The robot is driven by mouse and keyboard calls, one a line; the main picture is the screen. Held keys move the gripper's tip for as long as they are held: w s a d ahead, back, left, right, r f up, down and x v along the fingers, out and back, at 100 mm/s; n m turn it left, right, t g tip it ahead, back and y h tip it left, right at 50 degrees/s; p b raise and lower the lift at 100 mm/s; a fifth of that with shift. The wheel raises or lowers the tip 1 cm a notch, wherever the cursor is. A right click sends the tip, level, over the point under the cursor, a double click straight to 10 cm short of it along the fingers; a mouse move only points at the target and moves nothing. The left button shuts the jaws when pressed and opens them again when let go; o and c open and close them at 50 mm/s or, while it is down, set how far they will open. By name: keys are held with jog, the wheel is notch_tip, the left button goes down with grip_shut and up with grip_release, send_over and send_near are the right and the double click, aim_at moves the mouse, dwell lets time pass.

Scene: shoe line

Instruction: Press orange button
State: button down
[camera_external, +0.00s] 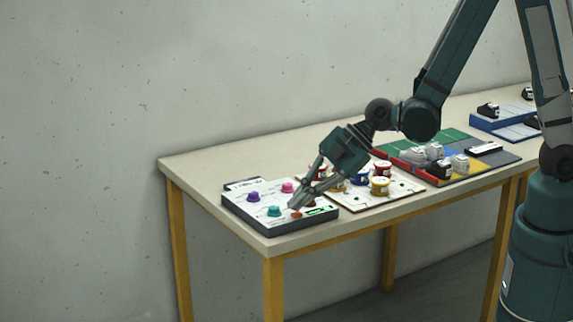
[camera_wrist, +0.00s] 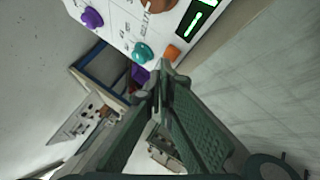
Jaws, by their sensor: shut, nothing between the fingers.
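The button panel (camera_external: 240,208) lies at the table's near left end, with a purple button (camera_external: 253,197), a pink button (camera_external: 287,188) and a teal button (camera_external: 274,211). The orange button (camera_external: 296,214) is at the front of the panel, right of the teal one. In the wrist view an orange piece (camera_wrist: 172,52) shows beside the teal button (camera_wrist: 142,52). My gripper (camera_external: 294,206) is shut and empty, pointing down at the panel just above the orange button. Whether the tips touch it I cannot tell. In the wrist view the fingertips (camera_wrist: 157,94) meet below the orange piece.
A green display (camera_external: 320,210) is at the panel's right. A white board (camera_external: 400,196) with several small pots stands close to the right of the panel. Farther right are a coloured mat (camera_external: 500,158) with shoes and a blue rack (camera_external: 490,127). The table's front edge is near.

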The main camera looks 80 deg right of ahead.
jog(key=shift+f, duration=0.2)
jog(key=shift+f+b, duration=0.25)
jog(key=shift+b, duration=0.2)
jog(key=shift+r, duration=0.55)
dwell(0.4)
jog(key=shift+r+p, duration=2.1)
jog(key=shift+r, duration=0.85)
jog(key=shift+r, duration=0.1)
